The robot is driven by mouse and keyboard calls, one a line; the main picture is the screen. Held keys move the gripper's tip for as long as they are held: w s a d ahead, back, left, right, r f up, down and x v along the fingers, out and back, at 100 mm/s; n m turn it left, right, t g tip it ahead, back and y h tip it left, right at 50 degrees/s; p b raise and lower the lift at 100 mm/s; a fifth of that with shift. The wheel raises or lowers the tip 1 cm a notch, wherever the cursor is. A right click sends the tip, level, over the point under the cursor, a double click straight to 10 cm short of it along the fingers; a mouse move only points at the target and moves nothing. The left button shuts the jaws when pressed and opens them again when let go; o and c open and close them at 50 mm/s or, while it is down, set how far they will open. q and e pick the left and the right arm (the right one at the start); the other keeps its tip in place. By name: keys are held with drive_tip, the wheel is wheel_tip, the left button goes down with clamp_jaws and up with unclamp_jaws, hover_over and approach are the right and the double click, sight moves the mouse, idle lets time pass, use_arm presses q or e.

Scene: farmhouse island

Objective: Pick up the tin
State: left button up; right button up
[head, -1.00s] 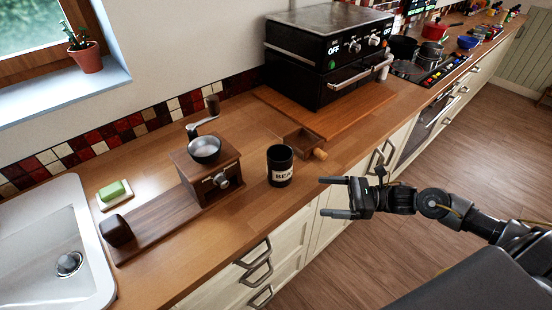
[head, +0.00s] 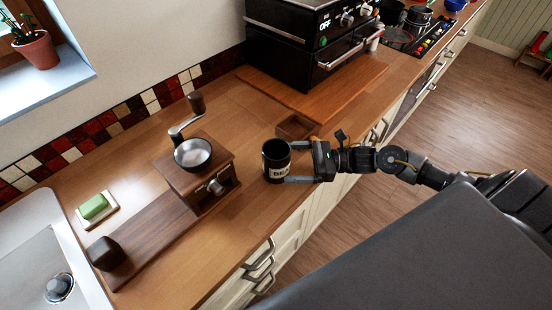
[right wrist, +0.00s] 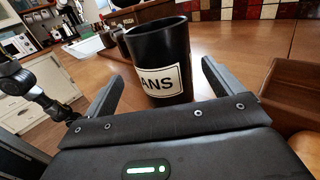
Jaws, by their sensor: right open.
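The tin (head: 275,161) is a black cylinder with a white label, standing upright on the wooden counter to the right of the coffee grinder. It also shows in the right wrist view (right wrist: 158,48), with part of the label reading "ANS". My right gripper (head: 288,162) is open, with its fingers pointing left at the tin. In the right wrist view the two fingers (right wrist: 160,82) lie to either side of the tin's near part, with visible gaps. My left gripper is not in the head view. The arm at the left edge of the wrist view shows no clear gripper.
A coffee grinder (head: 190,180) on a wooden base stands left of the tin. A small open wooden drawer box (head: 296,127) is just behind the gripper.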

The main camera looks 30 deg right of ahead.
sight(270, 162)
drive_tip(key=shift+w+a, duration=0.3)
drive_tip(key=shift+a, duration=0.1)
drive_tip(key=shift+w+a, duration=0.1)
drive_tip(key=shift+a, duration=0.05)
drive_tip(key=shift+a+r+p, duration=0.1)
drive_tip(key=shift+a+p, duration=0.05)
drive_tip(key=shift+p, duration=0.25)
drive_tip(key=p+x, duration=0.1)
drive_tip(key=x, duration=0.1)
drive_tip(key=p+x, duration=0.2)
drive_tip(key=shift+w+a+f, duration=0.1)
drive_tip(key=shift+w+f, duration=0.15)
drive_tip(key=shift+w, duration=0.1)
drive_tip(key=shift+a+f, duration=0.1)
drive_tip(key=shift+a, duration=0.1)
drive_tip(key=shift+d, duration=0.1)
drive_tip(key=shift+c, duration=0.5)
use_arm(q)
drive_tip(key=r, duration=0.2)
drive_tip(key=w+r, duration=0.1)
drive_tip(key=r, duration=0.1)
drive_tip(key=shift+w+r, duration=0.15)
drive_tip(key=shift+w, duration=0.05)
use_arm(e)
drive_tip(key=c, duration=1)
